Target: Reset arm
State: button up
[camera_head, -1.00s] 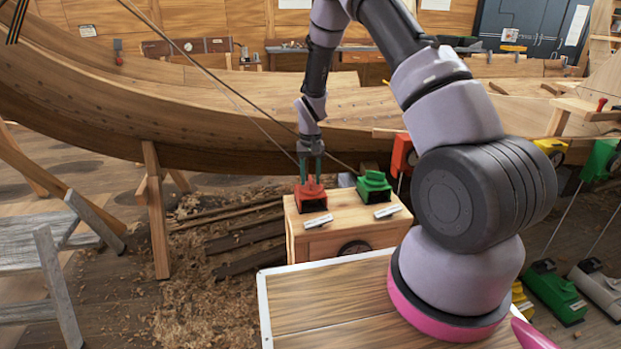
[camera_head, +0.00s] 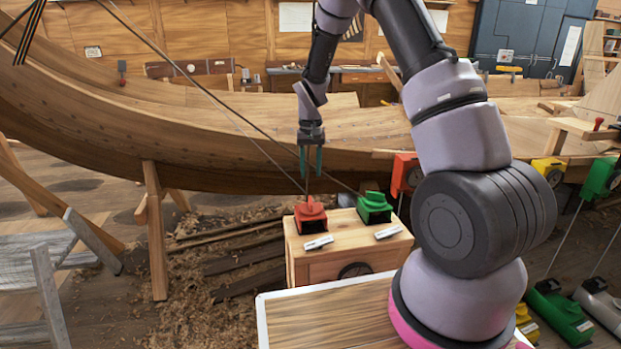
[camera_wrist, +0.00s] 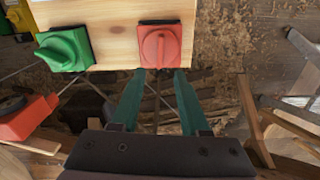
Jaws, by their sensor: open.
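My gripper (camera_head: 311,174) hangs pointing down above the red block-like object (camera_head: 310,215), with its two green fingers apart and nothing between them. The red object sits at the left of the wooden box top (camera_head: 340,236), beside a green object (camera_head: 374,207) of like shape. In the wrist view the fingers of my gripper (camera_wrist: 160,74) are spread, with their tips near the edge of the red object (camera_wrist: 160,46). The green object (camera_wrist: 65,48) lies to the left there. In the head view a gap shows between the fingertips and the red object.
A long wooden hull (camera_head: 200,130) runs behind my gripper. A wooden trestle post (camera_head: 154,230) stands under it at left. Red (camera_head: 404,174), yellow (camera_head: 548,170) and green (camera_head: 600,177) devices hang at right. Wood shavings cover the floor left of the box.

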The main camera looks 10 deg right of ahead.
jog(key=s+d+r+t, duration=0.1)
jog(key=s+r, duration=0.2)
jog(key=r, duration=0.4)
jog(key=s+d+r+m+t+y, duration=0.1)
jog(key=s+r, duration=0.3)
jog(key=r, duration=0.4)
jog(key=s+d+r+t, duration=0.1)
jog(key=s+d+r, duration=0.15)
jog(key=r, duration=0.45)
jog(key=s+r+m+t, duration=0.1)
jog(key=s+r, duration=0.3)
jog(key=s, duration=0.6)
jog(key=s+d+r+t+y, duration=0.1)
jog(key=s+r+t, duration=0.2)
jog(key=s, duration=0.7)
notch_tip(320, 180, up, 2)
jog(key=shift+s+r+m, duration=0.15)
jog(key=shift+s+m, duration=0.1)
jog(key=shift+m, duration=0.15)
